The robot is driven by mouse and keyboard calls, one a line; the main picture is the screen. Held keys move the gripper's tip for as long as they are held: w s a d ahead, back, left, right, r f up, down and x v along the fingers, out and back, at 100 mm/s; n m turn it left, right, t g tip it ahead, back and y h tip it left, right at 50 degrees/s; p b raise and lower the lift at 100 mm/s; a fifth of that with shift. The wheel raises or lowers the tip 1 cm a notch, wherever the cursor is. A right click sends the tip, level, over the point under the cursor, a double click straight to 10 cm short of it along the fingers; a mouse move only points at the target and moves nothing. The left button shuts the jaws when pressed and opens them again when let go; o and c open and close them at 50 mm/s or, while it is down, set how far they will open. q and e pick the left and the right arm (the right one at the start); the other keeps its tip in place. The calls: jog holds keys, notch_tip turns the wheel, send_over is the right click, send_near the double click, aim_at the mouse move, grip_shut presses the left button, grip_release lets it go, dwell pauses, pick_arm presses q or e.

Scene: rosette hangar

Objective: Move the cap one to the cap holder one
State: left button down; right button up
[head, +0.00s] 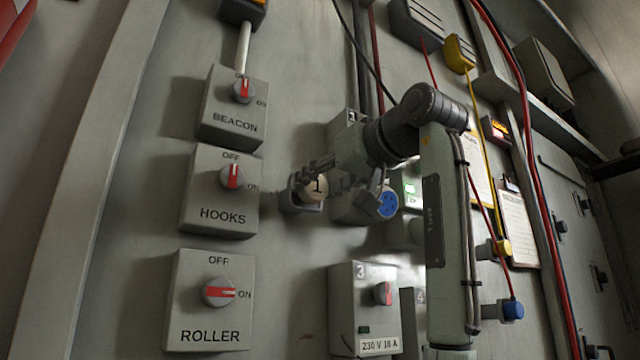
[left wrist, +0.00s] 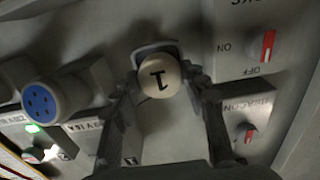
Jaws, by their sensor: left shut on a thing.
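Cap one, a round cream cap marked 1 (head: 316,188), is at the grey cap holder one (head: 297,203) on the wall, right of the HOOKS box. The left wrist view shows the cap (left wrist: 158,76) between the fingers, with the rim of the holder (left wrist: 150,48) just behind it. I cannot tell whether the cap is fully seated or slightly in front of the holder. My left gripper (head: 322,182) is shut on the cap; its fingers also show in the left wrist view (left wrist: 164,84). My right gripper is not in view.
The BEACON (head: 232,110), HOOKS (head: 220,192) and ROLLER (head: 210,300) switch boxes stand left of the holder. A blue socket (head: 387,204) is close to the right, below my arm. Box 3 (head: 364,305) is below.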

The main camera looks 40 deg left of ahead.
pick_arm(q)
jog(key=shift+w+a, duration=0.25)
jog(key=shift+a, duration=0.3)
dwell(0.5)
jog(key=c, duration=0.8)
grip_release()
jog(key=shift+o, duration=0.2)
jog(key=v, duration=1.2)
jog(key=shift+a, duration=0.1)
